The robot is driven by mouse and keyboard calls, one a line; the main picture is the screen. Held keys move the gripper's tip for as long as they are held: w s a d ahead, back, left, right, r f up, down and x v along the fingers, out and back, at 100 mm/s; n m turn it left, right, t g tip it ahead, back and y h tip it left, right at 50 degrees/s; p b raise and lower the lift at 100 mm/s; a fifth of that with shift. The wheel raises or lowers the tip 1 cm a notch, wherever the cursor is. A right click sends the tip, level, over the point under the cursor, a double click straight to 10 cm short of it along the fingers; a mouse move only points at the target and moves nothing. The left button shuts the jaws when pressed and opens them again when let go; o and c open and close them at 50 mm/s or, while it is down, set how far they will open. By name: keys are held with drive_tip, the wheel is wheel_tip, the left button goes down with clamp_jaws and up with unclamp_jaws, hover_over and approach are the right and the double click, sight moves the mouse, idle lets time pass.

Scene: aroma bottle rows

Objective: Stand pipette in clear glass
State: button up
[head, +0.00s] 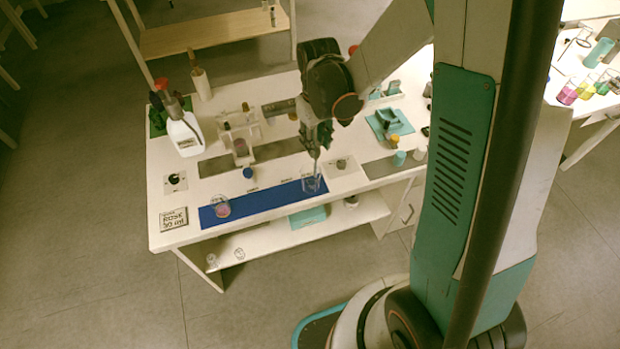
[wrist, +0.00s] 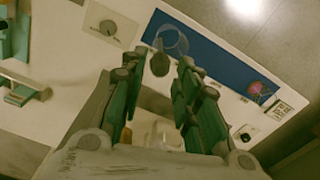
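The clear glass (head: 311,184) stands at the right end of the blue mat in the head view. Its round rim also shows in the wrist view (wrist: 174,38). My gripper (head: 316,150) is above the glass, pointing down. In the wrist view, its two green fingers (wrist: 159,70) are apart. The pipette's dark bulb (wrist: 160,65) lies between the fingertips, with visible gaps on both sides. Its thin stem (head: 316,167) runs down towards the glass in the head view. How deep its tip sits inside the glass is too small to tell.
A glass with pink contents (head: 222,207) stands at the left end of the blue mat (head: 265,201). A white spray bottle (head: 184,136) and a small rack (head: 240,147) stand behind. A ROSE sign (head: 174,219) is at the front left. A teal tray (head: 390,123) is right.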

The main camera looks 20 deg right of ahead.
idle(0.3)
wheel_tip(320, 180, up, 12)
idle(0.6)
idle(0.3)
drive_tip(key=s+r+m+t+b, duration=0.1)
drive_tip(key=s+r+t, duration=0.2)
drive_tip(key=s, duration=0.4)
drive_tip(key=s+r+m+t+b, duration=0.1)
drive_tip(key=s+t, duration=0.3)
drive_tip(key=s, duration=0.4)
drive_tip(key=shift+r+m, duration=0.5)
drive_tip(key=shift+r, duration=0.4)
idle(0.9)
